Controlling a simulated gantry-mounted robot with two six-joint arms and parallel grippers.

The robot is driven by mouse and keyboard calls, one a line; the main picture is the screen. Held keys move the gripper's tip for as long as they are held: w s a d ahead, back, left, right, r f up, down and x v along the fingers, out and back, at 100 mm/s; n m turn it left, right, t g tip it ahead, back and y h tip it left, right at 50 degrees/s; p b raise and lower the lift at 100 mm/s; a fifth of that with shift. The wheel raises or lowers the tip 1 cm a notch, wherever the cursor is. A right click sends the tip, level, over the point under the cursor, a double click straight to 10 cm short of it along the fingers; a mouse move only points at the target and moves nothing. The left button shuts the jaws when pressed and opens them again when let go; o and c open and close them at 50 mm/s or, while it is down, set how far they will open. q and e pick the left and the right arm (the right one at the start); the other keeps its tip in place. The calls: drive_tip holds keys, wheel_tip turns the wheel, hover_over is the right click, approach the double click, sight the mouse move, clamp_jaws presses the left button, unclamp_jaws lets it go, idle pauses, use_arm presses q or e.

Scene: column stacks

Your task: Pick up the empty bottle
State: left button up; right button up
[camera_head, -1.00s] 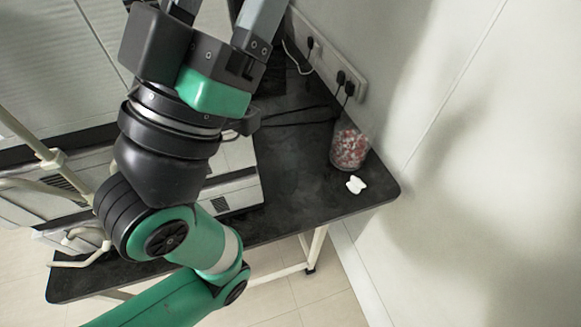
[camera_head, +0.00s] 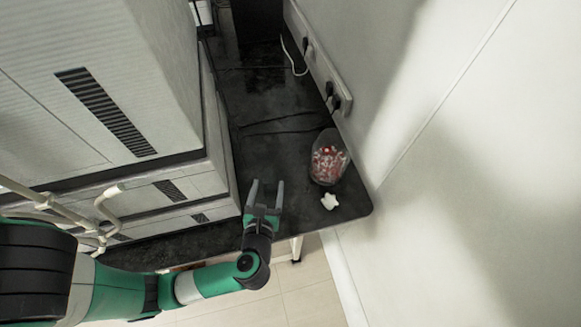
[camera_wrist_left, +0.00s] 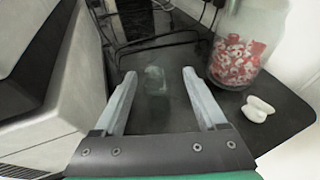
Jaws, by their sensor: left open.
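A faint, see-through shape, likely the empty bottle (camera_wrist_left: 155,82), shows on the dark desk between my fingers in the left wrist view. Its outline is hard to make out, and I cannot pick it out in the head view. My left gripper (camera_head: 266,186) is open, with nothing held, at the near edge of the desk. In the left wrist view its two fingers (camera_wrist_left: 159,76) are spread wide and point toward the faint shape. My right gripper is not in view.
A clear jar of red and white pieces (camera_head: 329,160) stands right of my gripper, with a small white object (camera_head: 329,201) beside it. Large pale boxy machines (camera_head: 180,190) rise on the left. Cables and a socket strip (camera_head: 318,62) run along the wall.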

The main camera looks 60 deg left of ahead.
sight(266, 179)
use_arm(q)
drive_tip(key=shift+g, duration=0.5)
drive_tip(key=a+f+b, duration=0.1)
drive_tip(key=a+f, duration=0.1)
drive_tip(key=w+a+f+b, duration=0.1)
drive_tip(key=a+f, duration=0.1)
drive_tip(key=a, duration=0.1)
drive_tip(key=shift+w+f, duration=0.2)
drive_tip(key=shift+f, duration=0.15)
drive_tip(key=b+x, duration=0.1)
drive_tip(key=x, duration=0.1)
drive_tip(key=b+x, duration=0.1)
drive_tip(key=x, duration=0.2)
drive_tip(key=shift+w+d, duration=0.1)
drive_tip(key=shift+w, duration=0.3)
clamp_jaws()
